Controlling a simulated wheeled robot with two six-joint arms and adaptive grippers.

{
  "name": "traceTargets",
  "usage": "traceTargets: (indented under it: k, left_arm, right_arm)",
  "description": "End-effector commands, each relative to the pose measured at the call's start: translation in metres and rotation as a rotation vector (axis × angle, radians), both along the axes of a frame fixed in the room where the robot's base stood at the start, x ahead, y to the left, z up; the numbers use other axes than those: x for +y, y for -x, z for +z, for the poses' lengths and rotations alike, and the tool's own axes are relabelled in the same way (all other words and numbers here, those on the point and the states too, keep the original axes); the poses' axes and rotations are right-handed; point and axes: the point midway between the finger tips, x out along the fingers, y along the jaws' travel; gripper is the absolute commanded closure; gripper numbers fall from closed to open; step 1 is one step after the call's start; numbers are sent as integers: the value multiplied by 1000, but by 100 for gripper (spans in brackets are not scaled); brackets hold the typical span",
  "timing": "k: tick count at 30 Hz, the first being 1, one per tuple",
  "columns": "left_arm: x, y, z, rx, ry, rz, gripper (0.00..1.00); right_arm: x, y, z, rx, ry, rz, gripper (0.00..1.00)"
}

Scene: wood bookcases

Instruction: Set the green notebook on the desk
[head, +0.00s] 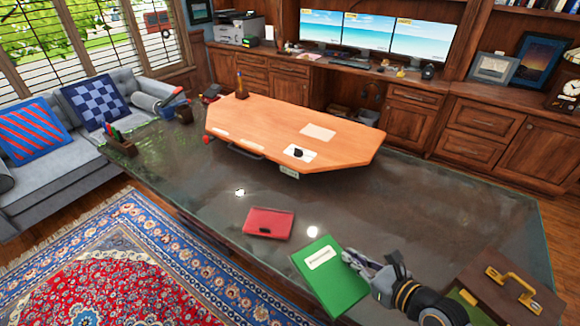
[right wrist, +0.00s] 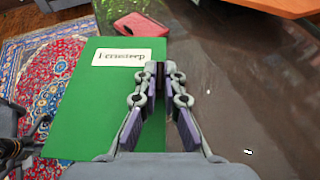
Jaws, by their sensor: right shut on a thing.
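The green notebook (head: 325,284) has a white label and is near the front edge of the dark glass-topped desk (head: 430,210). My right gripper (head: 352,262) is shut on the notebook's right edge. In the right wrist view the green notebook (right wrist: 85,105) extends left from the closed fingertips of the right gripper (right wrist: 160,75), with the rug visible beyond its left edge. I cannot tell whether the notebook touches the desk top.
A red folder-like item (head: 269,223) lies on the desk left of the notebook. A brown case (head: 510,285) with a brass handle is at the right. A wooden board (head: 290,130) sits across the far middle. The glass right of centre is clear.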

Motion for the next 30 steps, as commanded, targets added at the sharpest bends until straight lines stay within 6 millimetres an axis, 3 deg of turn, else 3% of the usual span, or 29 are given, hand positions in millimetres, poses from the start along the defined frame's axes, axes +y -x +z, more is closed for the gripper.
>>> traceTargets:
  k: [4,12,14,23,27,30]
  left_arm:
    - [8,-5,4,-8,-9,-4,60]
    - [10,-11,0,-17,-12,-5,60]
    - [10,-10,-6,-16,-12,-5,60]
    - [9,-8,-45,-11,-10,-4,60]
    - [6,-8,-59,-11,-8,-3,60]
    - [6,-7,-63,-11,-7,-3,60]
  right_arm:
    - [9,14,9,-2,-2,28,100]
    - [7,9,5,-3,-1,27,100]
    - [3,0,-1,-6,0,26,100]
    - [-31,-77,-42,-5,-4,22,100]
    - [-40,-98,-71,-1,-4,23,100]
    - [-44,-107,-81,-2,-3,24,100]
